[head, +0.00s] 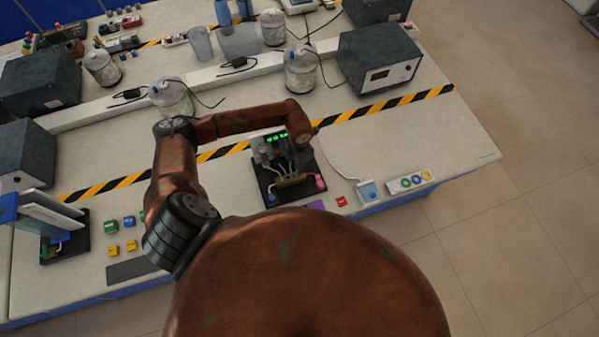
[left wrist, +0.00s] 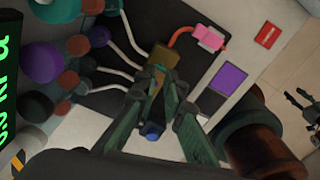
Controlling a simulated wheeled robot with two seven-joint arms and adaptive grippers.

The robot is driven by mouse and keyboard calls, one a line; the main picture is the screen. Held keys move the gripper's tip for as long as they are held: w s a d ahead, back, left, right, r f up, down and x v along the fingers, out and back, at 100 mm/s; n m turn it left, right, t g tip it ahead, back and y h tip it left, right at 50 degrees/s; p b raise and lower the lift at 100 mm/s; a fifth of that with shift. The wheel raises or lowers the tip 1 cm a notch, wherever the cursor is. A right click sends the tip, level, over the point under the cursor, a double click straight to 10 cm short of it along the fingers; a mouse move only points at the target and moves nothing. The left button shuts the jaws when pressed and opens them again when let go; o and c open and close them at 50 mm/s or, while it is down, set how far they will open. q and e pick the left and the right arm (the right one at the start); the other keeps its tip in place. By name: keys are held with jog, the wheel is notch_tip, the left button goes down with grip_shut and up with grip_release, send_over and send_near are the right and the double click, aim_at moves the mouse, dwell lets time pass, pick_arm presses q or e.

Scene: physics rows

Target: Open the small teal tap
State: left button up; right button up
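A brass-coloured manifold (head: 292,180) lies on a black base with pale tubes running to it; it shows in the left wrist view (left wrist: 161,57). Rounded teal parts stand among maroon and purple ones at the upper left of that view: a larger one (left wrist: 40,62) and a smaller one (left wrist: 98,37). I cannot tell which is the tap. My left gripper (left wrist: 161,76) is over the manifold, its fingertips close but apart, and nothing is clearly held. The head view hides its fingers. My right gripper (left wrist: 302,103) seems open and empty at the wrist view's right edge.
A pink part (head: 320,183) and a blue part (left wrist: 153,131) sit by the manifold. A green-lit display (head: 277,138) stands behind it. A grey box (head: 378,62) and a jar (head: 300,72) stand farther back.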

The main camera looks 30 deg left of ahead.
pick_arm(q)
jog(key=shift+r+p, duration=1.45)
jog(key=shift+r, duration=1.45)
